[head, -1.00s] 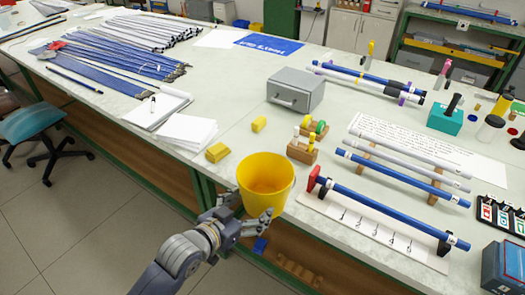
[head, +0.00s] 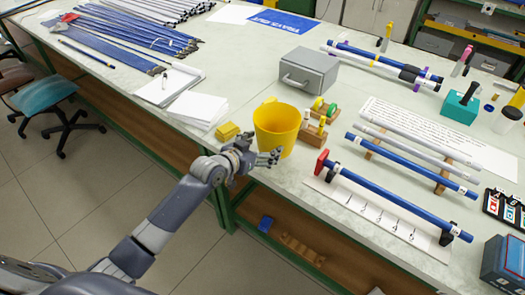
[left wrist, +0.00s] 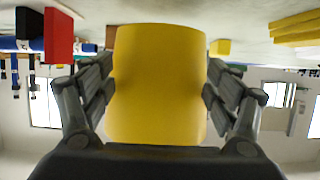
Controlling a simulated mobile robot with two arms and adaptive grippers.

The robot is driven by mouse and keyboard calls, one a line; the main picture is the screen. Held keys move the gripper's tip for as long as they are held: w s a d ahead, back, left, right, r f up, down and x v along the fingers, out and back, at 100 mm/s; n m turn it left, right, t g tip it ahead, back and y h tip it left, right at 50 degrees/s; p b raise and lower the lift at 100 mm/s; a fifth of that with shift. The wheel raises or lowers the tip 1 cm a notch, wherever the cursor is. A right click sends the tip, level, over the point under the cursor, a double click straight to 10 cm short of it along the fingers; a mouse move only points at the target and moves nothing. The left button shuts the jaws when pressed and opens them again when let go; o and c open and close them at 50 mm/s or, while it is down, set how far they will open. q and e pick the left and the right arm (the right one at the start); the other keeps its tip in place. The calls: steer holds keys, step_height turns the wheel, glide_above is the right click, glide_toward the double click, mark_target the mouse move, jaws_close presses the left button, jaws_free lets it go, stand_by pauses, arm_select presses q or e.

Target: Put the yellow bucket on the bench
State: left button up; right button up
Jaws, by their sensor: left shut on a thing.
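The yellow bucket (head: 277,130) is upright at the near edge of the bench (head: 235,80) in the head view. My left gripper (head: 262,157) is shut on it from the near left side. In the left wrist view the bucket (left wrist: 160,85) fills the middle between the two fingers, and the picture is upside down. The bucket's base looks to be over the bench top, but I cannot tell whether it touches. My right gripper is not in view.
A yellow block (head: 227,131) lies left of the bucket, and a wooden holder (head: 313,130) stands close on its right. A grey box (head: 307,71) is behind. A blue rod (head: 395,200) on a white board lies to the right.

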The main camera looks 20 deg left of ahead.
mark_target(263, 151)
arm_select(q)
steer(key=shift+w+r, duration=0.1)
steer(key=shift+w, duration=0.2)
steer(key=shift+w+a+f, duration=0.1)
steer(key=shift+w+f, duration=0.1)
steer(key=shift+f, duration=1.6)
steer(key=shift+f, duration=0.2)
steer(key=o, duration=1.1)
steer(key=shift+r, duration=0.1)
